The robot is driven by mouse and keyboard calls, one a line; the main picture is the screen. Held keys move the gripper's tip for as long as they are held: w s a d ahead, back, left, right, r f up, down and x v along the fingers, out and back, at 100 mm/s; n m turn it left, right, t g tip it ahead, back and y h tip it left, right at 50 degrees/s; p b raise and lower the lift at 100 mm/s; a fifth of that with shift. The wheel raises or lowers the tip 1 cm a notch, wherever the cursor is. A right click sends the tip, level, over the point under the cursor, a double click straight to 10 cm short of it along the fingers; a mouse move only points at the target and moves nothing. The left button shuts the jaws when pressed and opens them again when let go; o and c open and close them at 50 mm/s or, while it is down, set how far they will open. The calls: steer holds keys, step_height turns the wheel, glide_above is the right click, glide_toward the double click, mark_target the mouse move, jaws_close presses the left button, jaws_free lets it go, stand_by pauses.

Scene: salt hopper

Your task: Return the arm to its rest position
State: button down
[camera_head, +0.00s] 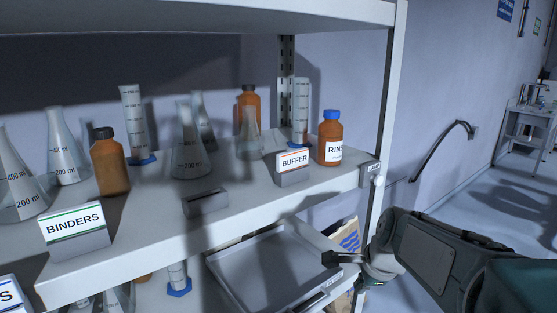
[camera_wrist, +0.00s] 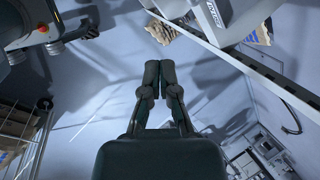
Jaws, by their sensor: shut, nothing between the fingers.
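My gripper (camera_wrist: 160,68) shows in the wrist view with its two dark fingers together at the tips and nothing between them. Pale floor and a wall show around the fingers, and they touch nothing that I can see. In the head view my arm comes in from the lower right, beside the shelf's right end. Its dark link lies in front of the floor, to the right of the shelf post. I cannot clearly make out the fingertips in the head view.
A white shelf (camera_head: 150,246) holds flasks, cylinders and brown bottles, including a blue-capped bottle (camera_head: 331,140). BINDERS (camera_head: 74,222) and BUFFER (camera_head: 292,161) labels stand at its front. A grey tray (camera_head: 232,265) sits below, close to my arm. The floor at right is open before a bench (camera_head: 526,120).

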steer(key=s+a+r+n+t+h, duration=0.1)
steer(key=s+n, duration=1.6)
steer(key=s, duration=0.2)
steer(key=shift+a+n+h, duration=0.3)
steer(key=shift+n, duration=0.1)
steer(key=shift+r, duration=0.1)
